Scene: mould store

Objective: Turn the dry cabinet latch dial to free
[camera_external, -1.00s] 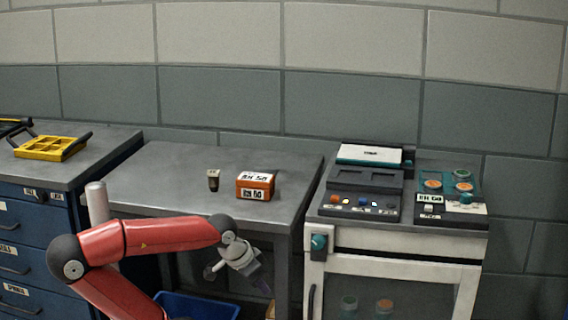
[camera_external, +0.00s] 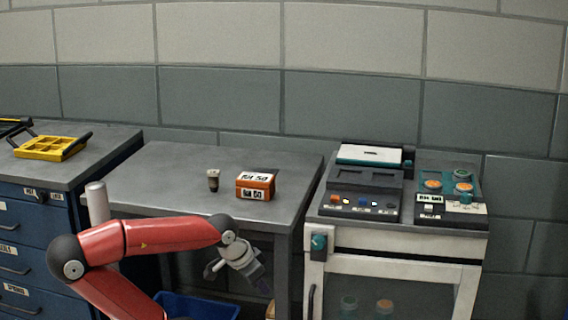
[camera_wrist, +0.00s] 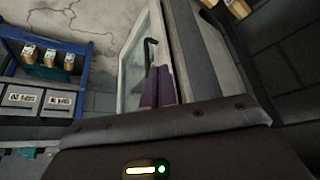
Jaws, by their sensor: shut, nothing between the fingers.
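The dry cabinet (camera_external: 400,240) is white with a glazed front door and stands at the right in the external view. Its teal latch dial (camera_external: 319,242) sits on a pale plate at the door's upper left corner. My gripper (camera_external: 263,286) is left of the dial and lower in the picture, apart from it, pointing down to the right. In the wrist view its purple fingers (camera_wrist: 157,88) are together and empty. Beyond them shows a pale-framed glazed door (camera_wrist: 137,62) with a dark handle (camera_wrist: 149,48). I cannot make out the dial there.
Devices with buttons (camera_external: 360,190) stand on the cabinet. A blue bin (camera_external: 200,307) is under the table. Blue drawers (camera_external: 30,235) carry a yellow tray (camera_external: 50,148) at left.

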